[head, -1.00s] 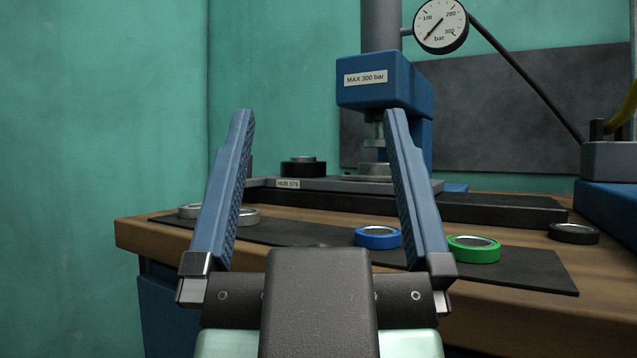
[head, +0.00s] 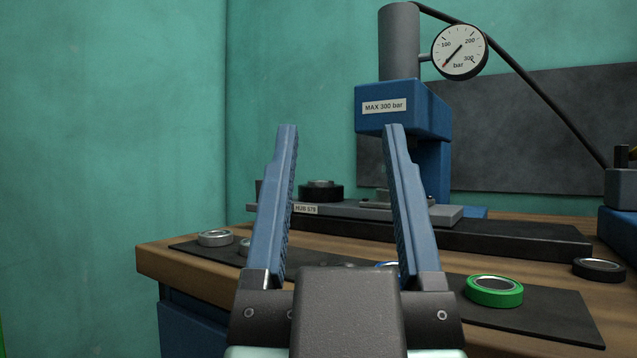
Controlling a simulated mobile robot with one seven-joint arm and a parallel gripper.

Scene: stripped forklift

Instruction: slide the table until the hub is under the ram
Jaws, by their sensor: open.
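The sliding table (head: 437,213) is a grey plate on a dark rail bed, with a label reading HUB 579 (head: 305,209) on its front left. The hub (head: 321,191) is a black round part standing on the table's left part, to the left of the press. The blue press head (head: 402,108) carries a MAX 300 bar label; the ram below it is mostly hidden behind my right finger. My gripper (head: 341,127) is open and empty, in front of the table, with the hub seen between its fingers. No contact with the table can be made out.
A green ring (head: 494,291), a partly hidden blue ring (head: 387,266) and grey rings (head: 215,238) lie on a dark mat (head: 540,318) at the bench's front. A black ring (head: 599,269) lies at right. A pressure gauge (head: 460,51) hangs beside the cylinder.

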